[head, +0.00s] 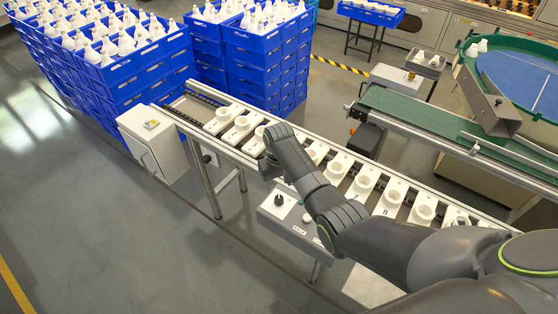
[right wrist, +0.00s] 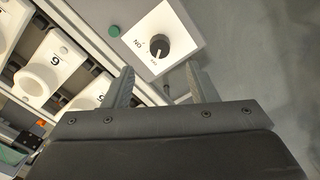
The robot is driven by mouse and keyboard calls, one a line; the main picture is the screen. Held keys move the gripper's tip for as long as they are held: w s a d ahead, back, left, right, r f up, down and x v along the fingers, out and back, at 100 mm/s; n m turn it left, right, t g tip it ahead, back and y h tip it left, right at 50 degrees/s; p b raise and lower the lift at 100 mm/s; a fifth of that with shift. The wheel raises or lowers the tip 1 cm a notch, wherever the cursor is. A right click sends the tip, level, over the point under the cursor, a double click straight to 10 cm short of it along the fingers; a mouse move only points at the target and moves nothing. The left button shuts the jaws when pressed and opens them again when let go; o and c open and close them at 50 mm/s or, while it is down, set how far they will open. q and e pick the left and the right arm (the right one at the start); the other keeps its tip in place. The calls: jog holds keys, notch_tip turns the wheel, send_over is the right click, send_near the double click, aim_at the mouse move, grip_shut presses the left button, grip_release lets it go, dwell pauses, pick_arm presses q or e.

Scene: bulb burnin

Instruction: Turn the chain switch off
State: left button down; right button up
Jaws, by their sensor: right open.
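The switch is a black round knob (right wrist: 160,47) on a white plate of the control box (head: 290,216). In the right wrist view, lettering stands at the knob's left and below it. A pale mark shows on the knob's lower part, but I cannot tell surely which label it points to. My right gripper (right wrist: 163,86) is open and empty, its two fingers apart below the knob and not around it. In the head view the right hand (head: 272,168) is over the conveyor's near edge, just above and left of the box. My left gripper is out of view.
The chain conveyor carries white numbered sockets (head: 362,183) right behind the box. A green button (right wrist: 114,31) is beside the knob. A white cabinet (head: 153,143) stands at the conveyor's left end. Blue crates (head: 262,45) of bulbs are stacked behind. The floor in front is clear.

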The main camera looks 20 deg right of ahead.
notch_tip(320, 180, up, 9)
jog(key=shift+r+b, duration=0.2)
jog(key=shift+b, duration=0.2)
jog(key=shift+s+f, duration=0.1)
dwell(0.3)
